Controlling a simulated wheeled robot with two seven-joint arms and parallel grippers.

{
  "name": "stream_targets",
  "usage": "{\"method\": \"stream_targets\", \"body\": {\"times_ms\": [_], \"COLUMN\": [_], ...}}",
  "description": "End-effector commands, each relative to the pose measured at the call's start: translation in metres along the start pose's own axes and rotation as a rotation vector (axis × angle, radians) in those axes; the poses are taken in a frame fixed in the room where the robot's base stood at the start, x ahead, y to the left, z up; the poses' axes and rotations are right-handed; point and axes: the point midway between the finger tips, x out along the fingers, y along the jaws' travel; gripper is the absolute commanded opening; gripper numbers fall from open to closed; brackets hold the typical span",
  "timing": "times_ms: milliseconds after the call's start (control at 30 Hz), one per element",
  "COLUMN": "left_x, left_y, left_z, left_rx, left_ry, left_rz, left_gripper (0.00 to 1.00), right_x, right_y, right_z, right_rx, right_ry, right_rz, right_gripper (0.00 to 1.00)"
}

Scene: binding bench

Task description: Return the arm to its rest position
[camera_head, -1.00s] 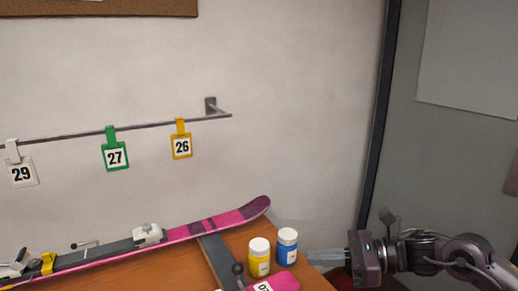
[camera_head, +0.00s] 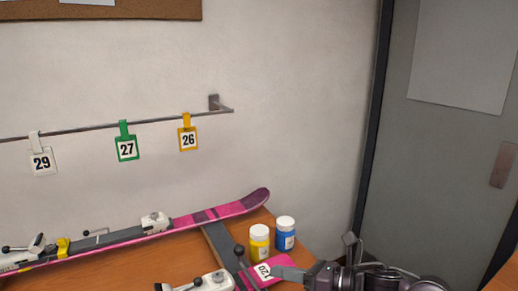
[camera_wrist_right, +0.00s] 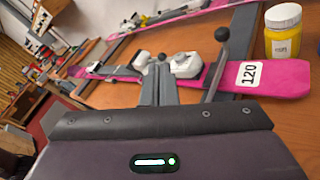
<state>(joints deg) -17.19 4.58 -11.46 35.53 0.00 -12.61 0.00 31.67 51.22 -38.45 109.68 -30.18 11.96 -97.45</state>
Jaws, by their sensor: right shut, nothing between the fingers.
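My right gripper (camera_head: 287,272) is low in the head view, right of the bench middle. Its fingers point left, over or near the tip of the near pink ski. In the right wrist view its shut fingers (camera_wrist_right: 160,84) extend away from the palm, with nothing held between them. I cannot tell whether they touch the ski. My left gripper is in neither view.
The near pink ski (camera_wrist_right: 222,79) bears number 120. A longer pink ski (camera_head: 215,213) lies behind it on the wooden bench (camera_head: 150,268). Yellow (camera_head: 259,243) and blue (camera_head: 285,234) jars stand beside the gripper. Tags hang from a wall rail (camera_head: 75,130).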

Motion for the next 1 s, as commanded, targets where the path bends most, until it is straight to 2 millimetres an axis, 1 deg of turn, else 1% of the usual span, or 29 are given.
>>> {"method": "stream_targets", "body": {"times_ms": [33,100,167,200,267,300,333,367,400,433,467,500,600,700,800,933,967,1000], "left_x": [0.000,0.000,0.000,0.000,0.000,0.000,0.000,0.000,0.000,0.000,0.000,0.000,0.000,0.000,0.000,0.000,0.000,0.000], "left_y": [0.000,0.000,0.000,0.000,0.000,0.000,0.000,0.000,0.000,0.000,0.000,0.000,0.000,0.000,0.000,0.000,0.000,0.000], "left_z": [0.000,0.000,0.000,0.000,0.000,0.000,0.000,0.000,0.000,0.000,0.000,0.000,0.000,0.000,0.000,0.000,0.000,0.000], "left_rx": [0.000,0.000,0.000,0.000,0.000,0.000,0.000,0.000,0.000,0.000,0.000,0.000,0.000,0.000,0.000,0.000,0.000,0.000], "left_ry": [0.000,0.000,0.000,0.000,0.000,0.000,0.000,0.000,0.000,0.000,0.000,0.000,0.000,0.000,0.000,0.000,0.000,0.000], "left_rz": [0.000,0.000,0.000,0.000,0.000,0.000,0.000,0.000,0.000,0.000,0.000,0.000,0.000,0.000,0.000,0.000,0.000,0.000], "left_gripper": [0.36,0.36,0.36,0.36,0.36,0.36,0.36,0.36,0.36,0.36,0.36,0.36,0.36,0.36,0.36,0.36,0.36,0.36], "right_x": [0.008,0.017,0.022,0.024,0.023,0.018,0.013,0.006,-0.005,-0.015,-0.026,-0.041,-0.075,-0.105,-0.130,-0.157,-0.163,-0.171], "right_y": [0.004,0.006,0.007,0.007,0.005,0.001,-0.002,-0.006,-0.011,-0.014,-0.017,-0.020,-0.022,-0.017,-0.008,0.007,0.011,0.016], "right_z": [-0.007,-0.013,-0.019,-0.023,-0.032,-0.038,-0.044,-0.051,-0.063,-0.072,-0.083,-0.097,-0.133,-0.165,-0.191,-0.220,-0.226,-0.234], "right_rx": [0.088,0.233,0.392,0.519,0.743,0.904,1.029,1.153,1.321,1.447,1.569,1.719,2.025,2.252,2.420,2.580,-2.543,-2.466], "right_ry": [-0.024,-0.066,-0.115,-0.157,-0.236,-0.297,-0.346,-0.397,-0.470,-0.528,-0.588,-0.667,-0.853,-1.022,-1.175,-1.362,1.368,1.361], "right_rz": [-0.025,-0.078,-0.135,-0.180,-0.258,-0.314,-0.358,-0.404,-0.467,-0.514,-0.562,-0.625,-0.769,-0.891,-1.000,-1.128,1.127,1.114], "right_gripper": [0.00,0.00,0.00,0.00,0.00,0.00,0.00,0.00,0.00,0.00,0.00,0.00,0.00,0.00,0.00,0.00,0.00,0.00]}}
